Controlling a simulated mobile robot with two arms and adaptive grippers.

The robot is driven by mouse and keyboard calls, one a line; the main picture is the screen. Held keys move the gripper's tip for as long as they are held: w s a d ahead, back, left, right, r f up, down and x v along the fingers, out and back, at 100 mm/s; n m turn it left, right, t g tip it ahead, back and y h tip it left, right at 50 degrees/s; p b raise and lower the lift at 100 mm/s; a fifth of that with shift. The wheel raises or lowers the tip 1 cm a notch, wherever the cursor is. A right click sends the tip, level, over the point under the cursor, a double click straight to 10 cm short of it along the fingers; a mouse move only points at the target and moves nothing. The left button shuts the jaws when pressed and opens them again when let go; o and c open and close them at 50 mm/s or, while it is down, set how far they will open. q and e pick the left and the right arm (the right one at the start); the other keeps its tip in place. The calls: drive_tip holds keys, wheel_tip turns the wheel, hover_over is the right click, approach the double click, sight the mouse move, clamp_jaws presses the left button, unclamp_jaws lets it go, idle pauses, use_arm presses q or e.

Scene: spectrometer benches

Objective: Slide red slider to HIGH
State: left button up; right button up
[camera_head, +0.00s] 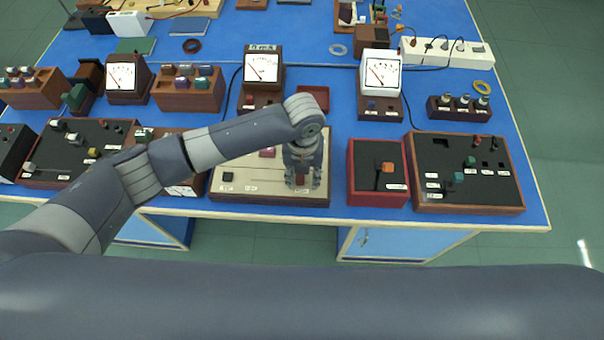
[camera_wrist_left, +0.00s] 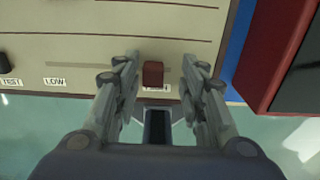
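The red slider (camera_wrist_left: 153,74) is a small red block on the beige panel (camera_head: 235,169), at the right part of its slot (camera_wrist_left: 85,66). A LOW label (camera_wrist_left: 55,82) lies by the slot's left end. Another label (camera_wrist_left: 156,88) lies right below the slider, mostly covered, so its word cannot be read. My left gripper (camera_head: 303,183) points down at the panel's front right corner. In the left wrist view its fingers are open, one on each side of the slider, with gaps on both sides. My right gripper is not in view.
A red-edged box (camera_head: 356,198) with an orange-topped lever (camera_head: 387,167) stands close to the right of the panel. A black knob (camera_wrist_left: 5,63) sits by a TEST label at the panel's left. Meters (camera_head: 262,68) stand behind. The table's front edge is just below the panel.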

sight(303, 178)
use_arm(q)
drive_tip(key=shift+a, duration=0.1)
drive_tip(key=shift+r, duration=0.15)
wheel_tip(303, 178, up, 12)
idle(0.3)
drive_tip(key=shift+f, duration=0.2)
